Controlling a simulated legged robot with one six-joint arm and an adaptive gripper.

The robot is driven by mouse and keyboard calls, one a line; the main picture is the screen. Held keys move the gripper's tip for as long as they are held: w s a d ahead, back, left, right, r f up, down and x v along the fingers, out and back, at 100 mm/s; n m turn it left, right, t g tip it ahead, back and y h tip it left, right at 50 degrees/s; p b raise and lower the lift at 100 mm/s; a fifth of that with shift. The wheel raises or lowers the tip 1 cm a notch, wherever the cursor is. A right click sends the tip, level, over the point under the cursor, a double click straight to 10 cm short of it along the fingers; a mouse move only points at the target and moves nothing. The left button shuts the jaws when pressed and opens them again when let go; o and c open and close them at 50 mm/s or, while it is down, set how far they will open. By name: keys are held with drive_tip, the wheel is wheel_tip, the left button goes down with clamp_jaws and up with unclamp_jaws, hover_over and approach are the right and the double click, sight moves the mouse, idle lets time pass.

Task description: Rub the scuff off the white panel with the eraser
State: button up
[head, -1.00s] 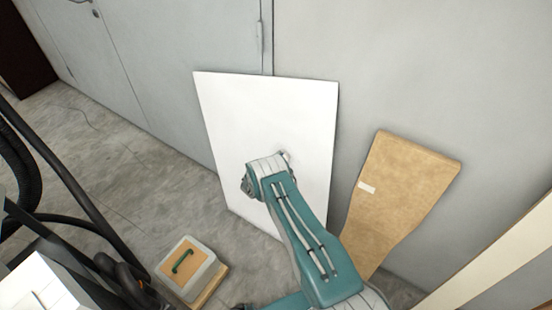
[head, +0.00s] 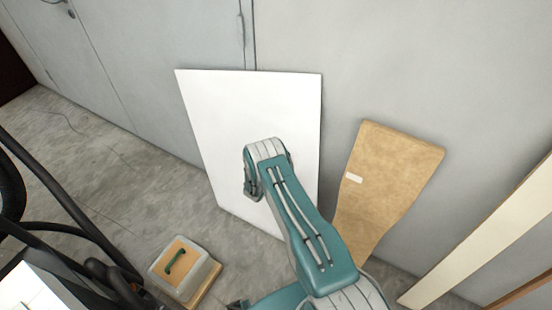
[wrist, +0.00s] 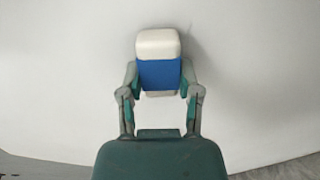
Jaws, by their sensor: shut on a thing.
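The white panel (head: 215,115) leans against the grey wall in the head view, and it fills most of the wrist view (wrist: 60,80). My gripper (wrist: 160,80) is shut on the eraser (wrist: 159,45), which has a white end and a blue sleeve. The eraser's white end points at the panel, with soft shading around it; I cannot tell whether it touches. No scuff can be made out on the visible part of the panel.
A tan wavy board (head: 392,175) leans on the wall right of the panel. A pale plank (head: 490,230) leans farther right. Bare floor (head: 110,150) lies left of the panel.

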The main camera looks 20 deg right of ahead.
drive_tip(key=shift+s+d+f, duration=0.55)
drive_tip(key=shift+s+d, duration=0.6)
drive_tip(key=shift+s, duration=0.55)
drive_tip(key=shift+w+a+r, duration=0.1)
drive_tip(key=shift+w+a, duration=0.7)
drive_tip(key=shift+w, duration=0.3)
drive_tip(key=shift+w+a, duration=0.75)
drive_tip(key=shift+w, duration=0.3)
drive_tip(key=shift+w+a, duration=2.7)
drive_tip(key=shift+w, duration=0.65)
drive_tip(key=s+d, duration=0.8)
drive_tip(key=s, duration=0.3)
drive_tip(key=shift+d, duration=0.3)
drive_tip(key=shift+v, duration=2.95)
